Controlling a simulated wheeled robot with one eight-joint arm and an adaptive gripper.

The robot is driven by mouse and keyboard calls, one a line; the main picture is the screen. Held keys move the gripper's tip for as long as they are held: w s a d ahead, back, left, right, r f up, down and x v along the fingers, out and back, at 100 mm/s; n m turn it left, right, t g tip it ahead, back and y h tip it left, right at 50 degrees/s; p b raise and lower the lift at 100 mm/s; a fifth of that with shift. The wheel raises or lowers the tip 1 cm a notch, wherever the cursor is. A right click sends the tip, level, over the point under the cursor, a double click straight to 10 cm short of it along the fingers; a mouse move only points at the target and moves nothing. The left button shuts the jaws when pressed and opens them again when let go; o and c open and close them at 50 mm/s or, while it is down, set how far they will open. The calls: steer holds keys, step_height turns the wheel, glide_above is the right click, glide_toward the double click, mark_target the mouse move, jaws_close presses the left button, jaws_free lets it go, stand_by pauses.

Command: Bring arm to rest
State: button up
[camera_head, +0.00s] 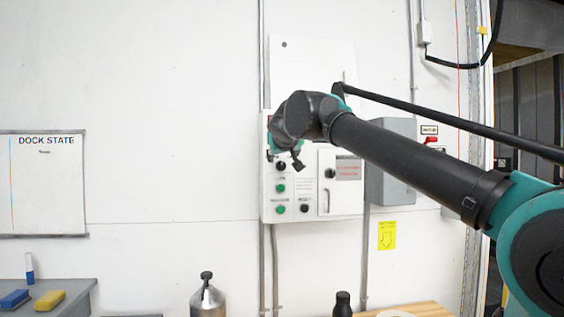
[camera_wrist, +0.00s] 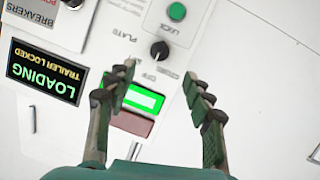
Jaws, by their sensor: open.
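My arm reaches in from the right in the head view, and my gripper (camera_head: 297,160) hangs in front of the control panel (camera_head: 312,207) on the white wall. In the wrist view my gripper (camera_wrist: 160,107) is open, with its two dark fingers apart and nothing between them. Behind the fingers are a lit green indicator (camera_wrist: 144,97), a dark red one (camera_wrist: 131,122), a black knob (camera_wrist: 160,49) and a green button (camera_wrist: 177,11). I cannot tell whether the fingertips touch the panel. My arm hides part of the panel in the head view.
A display (camera_wrist: 45,72) reads LOADING, TRAILER LOCKED. A grey box (camera_head: 396,188) is right of the panel. Below are a metal bottle (camera_head: 207,301), a black bottle (camera_head: 343,305), a wooden top (camera_head: 428,309) and a grey shelf (camera_head: 75,290).

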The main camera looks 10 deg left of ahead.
steer(key=shift+v, duration=0.95)
steer(key=s+d+f+m+g+h, duration=0.1)
steer(key=d+f+g, duration=0.1)
steer(key=d+f, duration=0.75)
steer(key=s+d+f+m+g+h, duration=0.15)
steer(key=d+f, duration=0.25)
steer(key=f, duration=1)
steer(key=s+d+f+m+g+h, duration=0.1)
steer(key=d+f+g+h, duration=0.1)
steer(key=d+f, duration=0.75)
steer(key=s+d+f+g+y, duration=0.1)
steer(key=s+d+f+g, duration=0.1)
steer(key=s+f, duration=0.9)
steer(key=s+d+f+g+y, duration=0.1)
steer(key=s+d+f+g, duration=0.1)
steer(key=s+f, duration=1)
step_height(320, 180, down, 7)
steer(key=shift+s+d+f, duration=0.1)
steer(key=shift+s+d, duration=0.1)
steer(key=shift+d, duration=0.05)
